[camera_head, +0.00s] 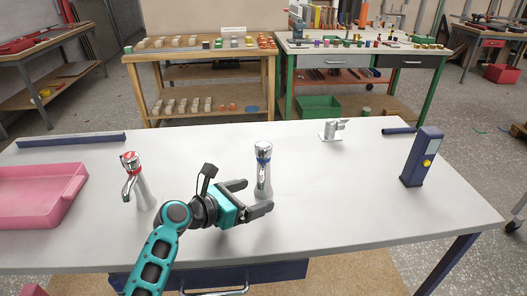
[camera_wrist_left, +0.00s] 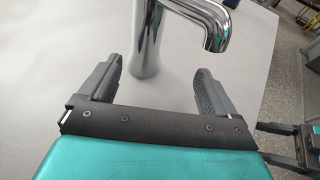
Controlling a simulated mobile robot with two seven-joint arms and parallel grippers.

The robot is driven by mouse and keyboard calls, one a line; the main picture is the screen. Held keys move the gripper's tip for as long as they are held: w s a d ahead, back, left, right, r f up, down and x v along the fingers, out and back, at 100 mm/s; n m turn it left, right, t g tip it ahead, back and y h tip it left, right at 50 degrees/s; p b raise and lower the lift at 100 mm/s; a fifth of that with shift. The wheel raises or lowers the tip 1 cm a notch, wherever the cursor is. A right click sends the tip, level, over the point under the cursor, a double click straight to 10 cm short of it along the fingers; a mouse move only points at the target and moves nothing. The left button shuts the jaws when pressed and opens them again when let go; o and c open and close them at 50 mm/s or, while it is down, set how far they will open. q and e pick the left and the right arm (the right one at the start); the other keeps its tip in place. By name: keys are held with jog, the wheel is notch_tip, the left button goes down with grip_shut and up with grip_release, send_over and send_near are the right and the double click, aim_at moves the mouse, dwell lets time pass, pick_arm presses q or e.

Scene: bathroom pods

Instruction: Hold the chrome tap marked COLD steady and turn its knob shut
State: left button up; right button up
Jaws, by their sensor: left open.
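The chrome tap with a blue marking (camera_head: 263,168) stands upright on the grey tabletop; its lettering is too small to read. My left gripper (camera_head: 257,196) is open, one finger on either side of its lower body. In the left wrist view the chrome column (camera_wrist_left: 147,45) rises between and just beyond the fingertips, apparently untouched, with its spout (camera_wrist_left: 217,35) curving right. Its knob is outside that view. My right gripper (camera_wrist_left: 268,145) shows only at the right edge of the wrist view, fingers apart and empty.
Another chrome tap with a red top (camera_head: 131,165) stands to the left, beside a pink tray (camera_head: 40,190). A small chrome fitting (camera_head: 332,130) lies behind right. A dark blue device with a yellow button (camera_head: 424,158) stands at the right. The tabletop between is clear.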

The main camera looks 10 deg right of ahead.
pick_arm(q)
jog(key=shift+b+x, duration=0.3)
jog(key=shift+x, duration=1.15)
jog(key=shift+r, duration=0.1)
jog(key=shift+c, duration=0.2)
